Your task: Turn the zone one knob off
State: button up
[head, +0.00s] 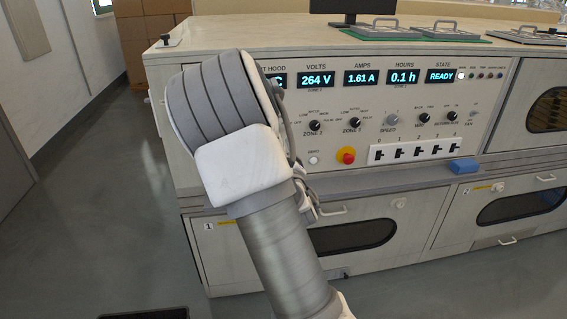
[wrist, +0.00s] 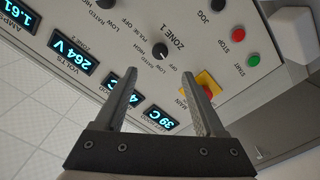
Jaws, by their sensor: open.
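The zone 1 knob (wrist: 160,51) is a small black dial on the pale panel, with its ZONE 1 label beside it in the wrist view. Small position labels surround it, but I cannot clearly read where its pointer stands. My gripper (wrist: 160,74) is open and empty, its two fingers reaching toward the knob. The knob appears just beyond the gap between the fingertips, and no contact shows. In the head view my arm covers this part of the panel, hiding the zone 1 knob and my fingers.
The zone 2 knob (head: 315,125) and zone 3 knob (head: 355,124) are to the right of my arm. A yellow and red main switch (wrist: 207,84) lies close by my right finger. Red (wrist: 238,34) and green (wrist: 253,60) buttons sit farther right. Displays (wrist: 73,50) line the panel.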

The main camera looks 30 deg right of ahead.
jog(key=v, duration=0.5)
jog(key=shift+s+a, duration=0.1)
jog(key=shift+s, duration=0.2)
jog(key=s+a+r+m+g+y, duration=0.25)
jog(key=s+a+g, duration=0.2)
jog(key=s, duration=0.45)
jog(key=s+a+r+m+g+y+p, duration=0.1)
jog(key=s+a+r+g, duration=0.2)
jog(key=s+a, duration=0.45)
jog(key=s+a+r+m+g+y, duration=0.1)
jog(key=s+a+r+g+y, duration=0.2)
jog(key=s, duration=0.8)
notch_tip(320, 180, up, 16)
jog(key=g+h+p, duration=0.1)
jog(key=p, duration=1.6)
jog(key=shift+w+r, duration=0.2)
jog(key=shift+w, duration=0.15)
